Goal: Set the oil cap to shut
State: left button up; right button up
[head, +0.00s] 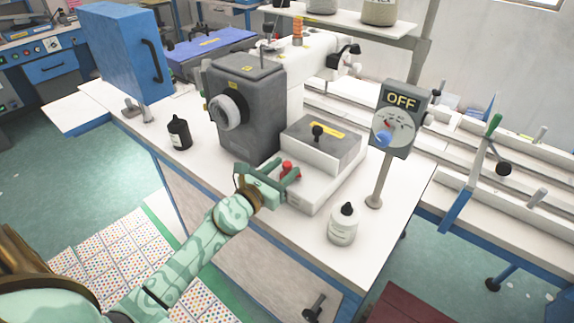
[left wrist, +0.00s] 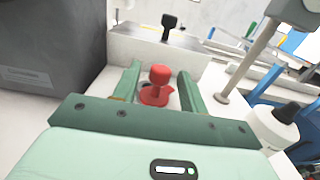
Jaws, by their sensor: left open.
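The oil cap looks to be the small red knobbed piece (head: 287,168) on the white base of the sewing machine. In the left wrist view the red cap (left wrist: 157,88) has a round knob and a wider foot with a pointed side, and a dark opening shows beside its foot. My left gripper (head: 282,175) is open, with one green finger on each side of the cap. Whether the fingers touch it I cannot tell. The left gripper (left wrist: 158,85) also frames the cap in the wrist view. My right gripper does not show.
A dark grey machine head (head: 245,105) with a handwheel stands left of the cap. A grey block with a black knob (head: 320,145) sits behind it. A white bottle (head: 343,225) and an OFF dial post (head: 380,175) stand to the right, a black bottle (head: 179,133) to the left.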

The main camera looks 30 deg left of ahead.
aim_at(289, 163)
pick_arm(q)
jog(key=shift+w+d, duration=0.15)
jog(key=shift+w, duration=0.85)
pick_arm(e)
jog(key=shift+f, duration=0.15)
